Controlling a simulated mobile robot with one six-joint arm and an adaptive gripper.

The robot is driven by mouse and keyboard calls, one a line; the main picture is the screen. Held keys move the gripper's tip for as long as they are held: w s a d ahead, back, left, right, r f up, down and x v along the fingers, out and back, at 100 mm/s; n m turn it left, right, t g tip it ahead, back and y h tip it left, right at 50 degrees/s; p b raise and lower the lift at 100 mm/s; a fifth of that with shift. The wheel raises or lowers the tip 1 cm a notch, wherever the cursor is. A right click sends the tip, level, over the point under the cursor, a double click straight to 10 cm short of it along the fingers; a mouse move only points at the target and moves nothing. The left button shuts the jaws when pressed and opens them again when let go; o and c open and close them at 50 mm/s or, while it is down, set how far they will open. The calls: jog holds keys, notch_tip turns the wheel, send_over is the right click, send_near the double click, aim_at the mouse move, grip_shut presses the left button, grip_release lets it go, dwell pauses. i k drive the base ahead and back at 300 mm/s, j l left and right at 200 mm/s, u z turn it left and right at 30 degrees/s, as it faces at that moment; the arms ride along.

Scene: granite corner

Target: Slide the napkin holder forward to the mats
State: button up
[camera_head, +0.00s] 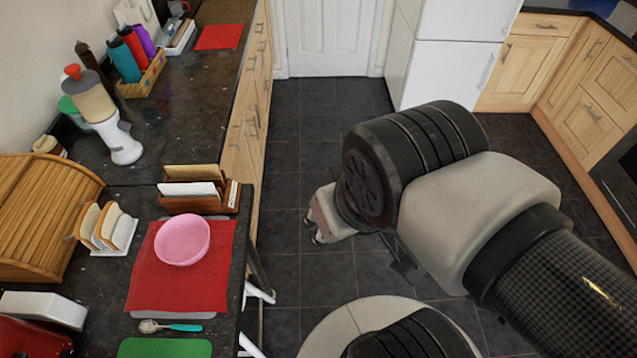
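A brown wooden holder (212,207) with upright white and tan sheets, which looks like the napkin holder, stands on the dark counter near its right edge. It is just beyond a red mat (150,290) that has a pink bowl (182,240) on it. A green mat (165,347) lies at the bottom edge of the view, partly cut off. Another red mat (219,37) lies far back on the counter. My gripper (314,236) is over the floor, right of the counter and apart from the holder. My arm partly hides it, and its finger opening is unclear.
A white rack with bread slices (107,229) stands left of the bowl, beside a wooden bread bin (40,215). A white dispenser (103,115) and a crate of bottles (143,75) stand farther back. A teal-handled spoon (172,327) lies between mats. Counter beyond the holder is clear.

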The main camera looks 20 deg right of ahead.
aim_at(52, 311)
jog(key=u, duration=1.85)
